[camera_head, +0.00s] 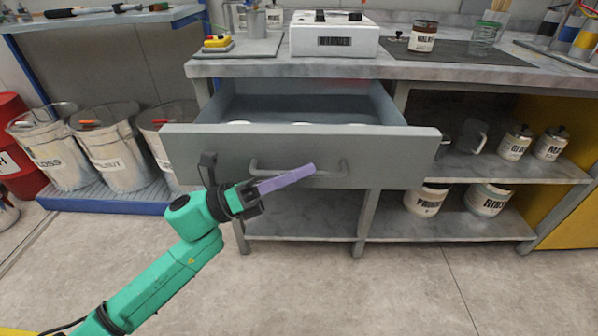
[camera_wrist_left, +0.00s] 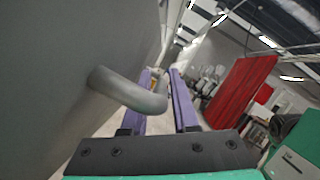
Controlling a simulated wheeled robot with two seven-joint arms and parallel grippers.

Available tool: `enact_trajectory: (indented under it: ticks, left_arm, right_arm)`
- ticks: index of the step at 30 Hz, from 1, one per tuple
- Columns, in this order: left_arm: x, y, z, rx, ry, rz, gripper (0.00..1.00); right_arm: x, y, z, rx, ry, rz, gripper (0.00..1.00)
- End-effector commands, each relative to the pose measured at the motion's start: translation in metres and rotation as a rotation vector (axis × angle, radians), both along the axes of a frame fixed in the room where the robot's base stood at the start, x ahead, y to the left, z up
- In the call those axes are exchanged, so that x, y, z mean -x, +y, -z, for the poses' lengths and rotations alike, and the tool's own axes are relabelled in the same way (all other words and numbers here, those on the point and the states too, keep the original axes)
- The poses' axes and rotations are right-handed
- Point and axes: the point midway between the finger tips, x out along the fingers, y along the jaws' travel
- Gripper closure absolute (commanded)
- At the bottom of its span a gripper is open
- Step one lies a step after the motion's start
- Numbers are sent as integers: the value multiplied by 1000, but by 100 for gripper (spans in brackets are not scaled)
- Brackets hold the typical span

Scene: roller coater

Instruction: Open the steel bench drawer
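The grey steel bench drawer (camera_head: 300,145) is pulled out from under the bench, and its inside shows from above. Its bar handle (camera_head: 300,172) is on the front panel. My left gripper (camera_head: 285,180) is at the handle with its purple fingers pointing right along the bar. In the left wrist view the fingers (camera_wrist_left: 160,98) stand apart with a gap between them. The bent end of the handle (camera_wrist_left: 130,90) crosses the left finger and reaches into that gap. Contact is hard to tell. My right gripper is not in view.
The bench top (camera_head: 260,68) carries a white box device (camera_head: 333,40) and a jar (camera_head: 422,36). Labelled buckets (camera_head: 110,145) stand on a blue rack at left. Tins (camera_head: 488,199) sit on shelves at right. The floor in front is clear.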

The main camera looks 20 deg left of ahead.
Motion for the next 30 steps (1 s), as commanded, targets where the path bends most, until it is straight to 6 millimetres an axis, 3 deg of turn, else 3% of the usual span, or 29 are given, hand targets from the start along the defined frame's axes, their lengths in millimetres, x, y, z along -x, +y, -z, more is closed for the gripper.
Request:
enact_trajectory:
  ticks: [14,20,30]
  left_arm:
    - [2,5,3,0,1,0,73]
    - [16,32,14,0,4,-1,73]
    - [49,97,38,1,4,-3,73]
  right_arm:
    - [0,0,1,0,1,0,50]
    - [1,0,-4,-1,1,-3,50]
    - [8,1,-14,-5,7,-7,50]
